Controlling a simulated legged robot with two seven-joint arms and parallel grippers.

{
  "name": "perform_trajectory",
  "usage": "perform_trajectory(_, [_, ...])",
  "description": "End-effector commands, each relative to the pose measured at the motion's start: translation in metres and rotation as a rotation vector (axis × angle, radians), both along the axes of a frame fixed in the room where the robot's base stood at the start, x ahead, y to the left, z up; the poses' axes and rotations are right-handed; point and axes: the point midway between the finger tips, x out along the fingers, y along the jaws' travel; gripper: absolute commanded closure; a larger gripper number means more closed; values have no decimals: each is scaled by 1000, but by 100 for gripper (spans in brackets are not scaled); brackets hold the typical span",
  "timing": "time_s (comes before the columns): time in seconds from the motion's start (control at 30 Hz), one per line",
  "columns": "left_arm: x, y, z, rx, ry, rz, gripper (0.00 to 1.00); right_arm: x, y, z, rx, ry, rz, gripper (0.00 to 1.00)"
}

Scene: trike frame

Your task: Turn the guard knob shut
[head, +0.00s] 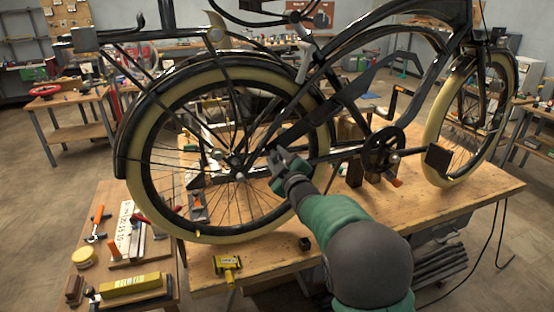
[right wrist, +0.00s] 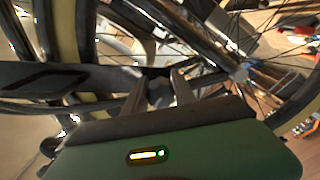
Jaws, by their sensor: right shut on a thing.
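The black chain guard (head: 330,112) runs along the side of the bicycle (head: 243,68), from near the rear hub up toward the pedals. My right gripper (head: 280,160) is at the guard's rear end, close to the rear wheel's spokes. In the right wrist view, my gripper's two fingers (right wrist: 157,88) are closed around a small dark grey knob (right wrist: 160,93) beside the guard (right wrist: 55,80). The knob is mostly hidden by my gripper in the head view, and I cannot tell how far it is turned. My left gripper is not in view.
The bicycle stands over a wooden workbench (head: 470,187). A yellow tool (head: 228,264) lies at the bench's front. A side table at left holds hand tools and a yellow level (head: 130,284).

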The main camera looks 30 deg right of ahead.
Motion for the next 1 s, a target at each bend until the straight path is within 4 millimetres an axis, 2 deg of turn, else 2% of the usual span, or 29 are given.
perform_trajectory(0.03, [0,0,-1,0,0,0,45,0,1,-8,3,17,1,100])
perform_trajectory(0.17, [0,0,-1,0,0,0,45,0,1,-8,3,17,1,100])
perform_trajectory(0.2, [0,0,-1,0,0,0,45,0,1,-8,3,17,1,63])
perform_trajectory(0.33, [0,0,0,0,0,0,45,0,1,-6,3,12,1,47])
perform_trajectory(0.6, [0,0,0,0,0,0,45,-1,0,-3,2,5,1,47])
perform_trajectory(0.73, [0,0,-3,0,0,0,45,-10,2,-2,2,3,0,47])
perform_trajectory(0.87, [0,0,-8,0,0,0,45,-37,9,-2,4,2,0,47])
perform_trajectory(1.0, [0,0,-13,0,0,0,45,-79,18,-3,4,1,-1,47])
